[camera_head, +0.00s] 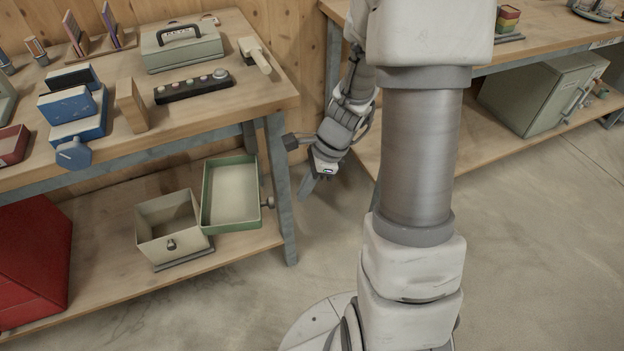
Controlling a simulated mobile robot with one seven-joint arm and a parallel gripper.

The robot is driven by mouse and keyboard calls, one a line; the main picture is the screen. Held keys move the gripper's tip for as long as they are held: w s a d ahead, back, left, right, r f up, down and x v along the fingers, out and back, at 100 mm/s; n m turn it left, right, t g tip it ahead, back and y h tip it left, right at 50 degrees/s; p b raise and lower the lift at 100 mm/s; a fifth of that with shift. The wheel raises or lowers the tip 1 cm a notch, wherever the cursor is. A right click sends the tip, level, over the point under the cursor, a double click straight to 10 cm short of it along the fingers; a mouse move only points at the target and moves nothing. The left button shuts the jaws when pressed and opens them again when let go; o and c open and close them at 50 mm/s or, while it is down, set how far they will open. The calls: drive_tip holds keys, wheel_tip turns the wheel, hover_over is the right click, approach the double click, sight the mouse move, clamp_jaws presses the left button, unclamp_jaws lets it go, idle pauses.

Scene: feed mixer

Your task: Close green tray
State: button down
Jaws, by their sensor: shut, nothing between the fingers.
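The green tray (204,205) is a shallow, empty box with green walls and a pale inside. It sits turned out at an angle to the right of a cream box (160,248) on the lower shelf of the left bench. A dark round knob (268,203) sticks out from the tray's right side, close to the bench leg. My gripper (308,188) is shut and empty. It points down, right of the bench leg and apart from the tray and its knob.
The bench leg (280,190) stands between my gripper and the tray. The bench top (220,100) overhangs the shelf. A red case (30,260) stands at the shelf's left. A green-grey cabinet (530,98) stands under the right bench. The concrete floor (530,230) is clear.

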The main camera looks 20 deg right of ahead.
drive_tip(key=a, duration=0.3)
drive_tip(key=w+a, duration=0.1)
drive_tip(key=shift+a+f+b, duration=0.15)
drive_tip(key=shift+f+b, duration=0.15)
drive_tip(key=shift+f, duration=0.05)
drive_tip(key=shift+a, duration=0.15)
